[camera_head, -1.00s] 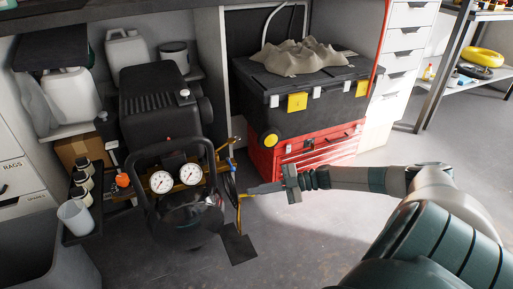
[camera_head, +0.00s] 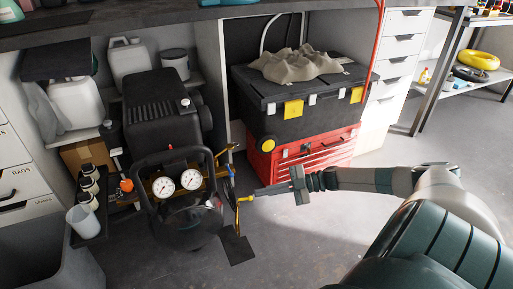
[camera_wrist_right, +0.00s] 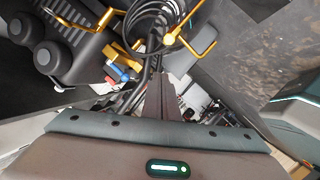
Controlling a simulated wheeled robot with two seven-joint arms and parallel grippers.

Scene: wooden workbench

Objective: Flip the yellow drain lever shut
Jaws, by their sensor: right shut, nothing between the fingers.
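The yellow drain lever (camera_head: 246,199) sticks out to the right, low on the right side of the black compressor (camera_head: 188,222). In the right wrist view a yellow bent lever (camera_wrist_right: 195,53) shows ahead of the fingers, beside a coiled dark hose. My right gripper (camera_head: 258,192) comes in from the right, with its fingers shut and empty. Its tips are close to the lever's outer end in the head view; I cannot tell whether they touch. In the right wrist view the shut fingers (camera_wrist_right: 168,80) appear apart from the lever. My left gripper is not in view.
A red tool chest (camera_head: 305,155) with a black toolbox (camera_head: 305,98) on it stands behind my right gripper. Small bottles (camera_head: 88,190) and a white cup (camera_head: 82,220) stand left of the compressor. The grey floor at right front is clear apart from my arm.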

